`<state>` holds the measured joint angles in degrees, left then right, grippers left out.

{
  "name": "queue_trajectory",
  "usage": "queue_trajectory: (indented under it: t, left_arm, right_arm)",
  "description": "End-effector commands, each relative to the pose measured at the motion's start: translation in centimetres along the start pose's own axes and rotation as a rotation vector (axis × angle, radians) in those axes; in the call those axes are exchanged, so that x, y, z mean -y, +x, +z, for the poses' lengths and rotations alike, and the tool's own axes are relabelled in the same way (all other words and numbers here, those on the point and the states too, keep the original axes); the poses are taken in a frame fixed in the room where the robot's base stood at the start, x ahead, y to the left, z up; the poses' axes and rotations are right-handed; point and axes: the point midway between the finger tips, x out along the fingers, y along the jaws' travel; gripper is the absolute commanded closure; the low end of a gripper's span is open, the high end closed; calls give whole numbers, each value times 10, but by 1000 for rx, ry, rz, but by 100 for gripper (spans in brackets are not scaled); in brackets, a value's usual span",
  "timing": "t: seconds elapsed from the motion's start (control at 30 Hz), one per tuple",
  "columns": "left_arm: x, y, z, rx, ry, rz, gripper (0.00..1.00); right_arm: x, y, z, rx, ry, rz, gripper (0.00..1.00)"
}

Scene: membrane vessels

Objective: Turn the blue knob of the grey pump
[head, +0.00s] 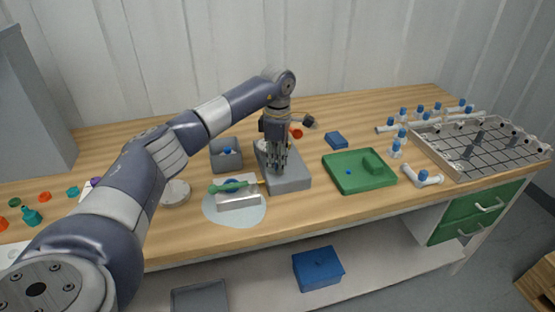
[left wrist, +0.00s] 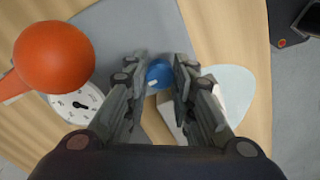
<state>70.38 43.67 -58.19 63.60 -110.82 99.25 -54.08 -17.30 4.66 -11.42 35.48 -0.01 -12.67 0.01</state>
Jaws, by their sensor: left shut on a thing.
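The grey pump (head: 292,183) stands on the wooden table near the middle of the head view. My left gripper (head: 277,168) points straight down over it, and its fingers hide the knob there. In the left wrist view the blue knob (left wrist: 159,75) with a small white mark sits between the fingertips of my left gripper (left wrist: 160,70). The fingers are shut on the knob from both sides. The flat grey top of the pump (left wrist: 115,35) shows around it. My right gripper is in neither view.
A silver block with a green handle (head: 238,200) stands left of the pump. A green tray (head: 345,185) lies to its right.

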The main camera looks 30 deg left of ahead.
Motion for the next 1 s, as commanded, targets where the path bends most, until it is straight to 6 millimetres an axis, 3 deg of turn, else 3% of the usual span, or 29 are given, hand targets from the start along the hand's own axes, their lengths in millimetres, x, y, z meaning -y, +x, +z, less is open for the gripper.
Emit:
queue_trajectory:
  t: [1.0]
  left_arm:
    - [-1, -2, 0, 2, -928, 0, 100]
  right_arm:
    - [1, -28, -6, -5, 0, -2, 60]
